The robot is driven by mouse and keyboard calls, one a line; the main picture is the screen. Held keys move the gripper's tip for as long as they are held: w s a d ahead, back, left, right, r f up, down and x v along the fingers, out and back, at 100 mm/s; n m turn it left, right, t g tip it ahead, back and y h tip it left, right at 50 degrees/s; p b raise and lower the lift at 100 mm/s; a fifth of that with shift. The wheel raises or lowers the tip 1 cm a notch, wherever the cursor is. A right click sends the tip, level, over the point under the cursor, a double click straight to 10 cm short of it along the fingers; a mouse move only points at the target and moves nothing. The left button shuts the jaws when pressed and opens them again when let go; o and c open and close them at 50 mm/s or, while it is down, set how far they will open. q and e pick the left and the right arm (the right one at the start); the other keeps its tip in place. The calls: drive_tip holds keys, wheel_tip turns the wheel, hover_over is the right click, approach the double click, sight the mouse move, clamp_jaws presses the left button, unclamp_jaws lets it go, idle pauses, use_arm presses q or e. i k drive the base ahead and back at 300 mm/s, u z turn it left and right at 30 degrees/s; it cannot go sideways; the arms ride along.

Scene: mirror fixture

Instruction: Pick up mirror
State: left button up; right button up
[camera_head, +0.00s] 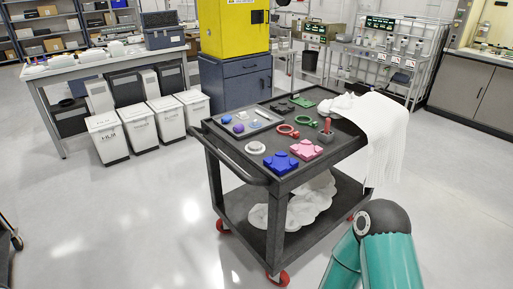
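A dark two-shelf cart (231,160) stands in front of me. On its top lie a blue block-like fixture (281,162), a pink one (306,149), a round white-grey piece (255,147), a red ring-shaped piece (288,130) and a green ring-shaped piece (305,120). I cannot tell for sure which of these, if any, is the mirror. Teal links of my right arm show at the bottom right. Neither gripper is in view.
A grey tray (222,132) with small coloured pieces and a small holder with a red-handled item (326,129) are also on the cart. White cloth (377,125) hangs over its right side. White bins (138,127) and a blue cabinet (236,82) stand behind. The floor left of the cart is clear.

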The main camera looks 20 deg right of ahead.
sight(255, 145)
drive_tip(key=u, duration=0.05)
drive_tip(key=i, duration=0.9)
drive_tip(key=z, duration=0.05)
